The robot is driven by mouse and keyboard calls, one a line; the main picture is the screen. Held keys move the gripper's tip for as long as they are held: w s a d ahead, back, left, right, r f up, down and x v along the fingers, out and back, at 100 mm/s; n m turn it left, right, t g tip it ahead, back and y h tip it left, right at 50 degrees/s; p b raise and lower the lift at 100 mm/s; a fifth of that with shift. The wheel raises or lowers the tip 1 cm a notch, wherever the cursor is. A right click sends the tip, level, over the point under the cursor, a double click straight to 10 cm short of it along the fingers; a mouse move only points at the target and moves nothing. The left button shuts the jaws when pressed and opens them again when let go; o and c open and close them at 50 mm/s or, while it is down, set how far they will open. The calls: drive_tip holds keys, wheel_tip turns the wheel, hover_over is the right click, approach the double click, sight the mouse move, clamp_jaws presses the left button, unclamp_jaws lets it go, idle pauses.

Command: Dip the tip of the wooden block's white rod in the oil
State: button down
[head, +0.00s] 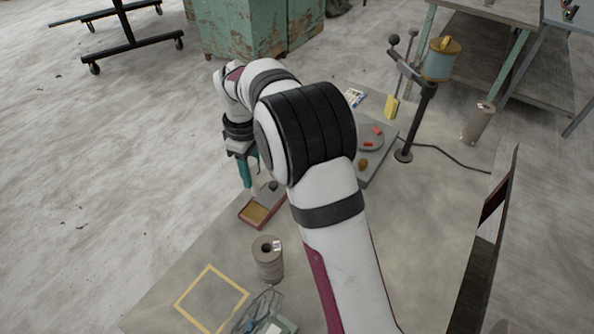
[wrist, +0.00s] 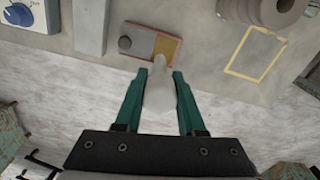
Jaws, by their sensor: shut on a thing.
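My gripper (wrist: 160,75), with teal fingers, is shut on a pale object, the block with its white rod (wrist: 158,98), seen between the fingers in the wrist view. The rod's narrow end points toward a red-rimmed tray (wrist: 122,58). The yellow-brown oil (wrist: 166,47) fills one part of this tray, and the other part is dark grey with a round knob. In the wrist view the rod's end overlaps the oil's near edge; I cannot tell whether it touches.
A grey cylinder with a hole (head: 268,262) and a yellow tape square (head: 183,304) are on the table nearer the camera. The table between tray and tape is clear.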

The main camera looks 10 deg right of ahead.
sight(254, 195)
drive_tip(key=shift+a+f, duration=0.25)
drive_tip(key=shift+f, duration=0.05)
drive_tip(key=shift+d+f, duration=0.1)
drive_tip(key=shift+f, duration=2.6)
drive_tip(key=shift+f, duration=0.65)
drive_tip(key=shift+r, duration=3.55)
